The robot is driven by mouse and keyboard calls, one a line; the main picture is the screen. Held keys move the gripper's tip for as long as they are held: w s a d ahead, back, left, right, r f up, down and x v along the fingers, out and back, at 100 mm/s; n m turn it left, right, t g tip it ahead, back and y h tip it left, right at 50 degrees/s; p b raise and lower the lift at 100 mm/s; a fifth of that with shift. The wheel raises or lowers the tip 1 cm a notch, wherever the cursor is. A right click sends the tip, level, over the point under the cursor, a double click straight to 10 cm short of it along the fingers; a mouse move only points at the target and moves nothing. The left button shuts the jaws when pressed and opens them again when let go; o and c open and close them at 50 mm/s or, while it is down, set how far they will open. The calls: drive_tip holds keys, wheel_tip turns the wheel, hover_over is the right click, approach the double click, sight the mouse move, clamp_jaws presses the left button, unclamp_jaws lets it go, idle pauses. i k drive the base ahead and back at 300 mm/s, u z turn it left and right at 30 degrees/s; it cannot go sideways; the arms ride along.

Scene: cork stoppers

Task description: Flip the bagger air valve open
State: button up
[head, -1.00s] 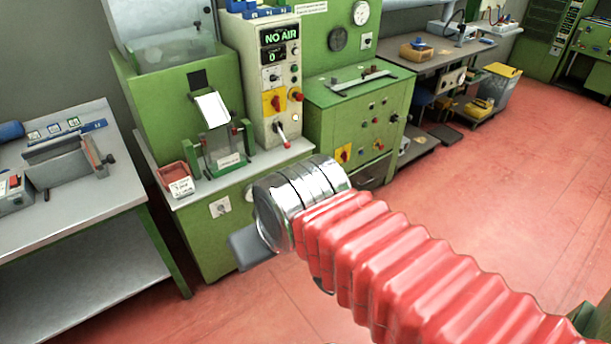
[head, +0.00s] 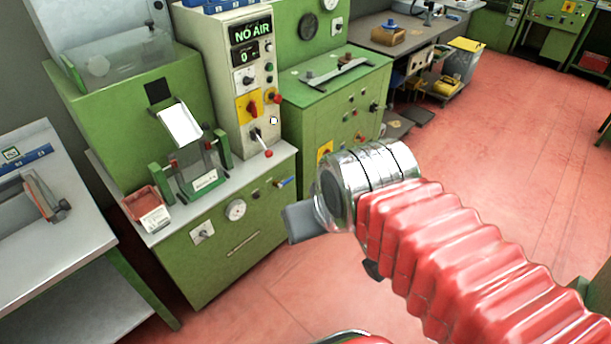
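The bagger is a green machine (head: 130,120) with a clear cover, a white bag at its chute and a control panel (head: 215,60) whose display reads "NO AIR" above a "0". On its lower cabinet front, a small valve with a blue handle (head: 285,183) sits right of a round gauge (head: 236,209). A red-tipped lever (head: 262,143) points down to the right on the control panel. My gripper (head: 301,222) shows as a grey finger beyond the metal wrist, in front of the cabinet and apart from it. The wrist hides the rest, so its opening cannot be told.
A red bin (head: 148,205) stands on the bagger's ledge. A grey bench (head: 45,250) stands at left. A green cabinet (head: 340,110) adjoins the bagger at right. The red floor (head: 500,140) is open at right.

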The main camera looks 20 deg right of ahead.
sight(280, 186)
drive_tip(key=z, duration=0.45)
drive_tip(key=i, duration=1.45)
drive_tip(key=u, duration=0.25)
drive_tip(key=k, duration=0.5)
drive_tip(key=u, duration=0.95)
drive_tip(key=i, duration=0.3)
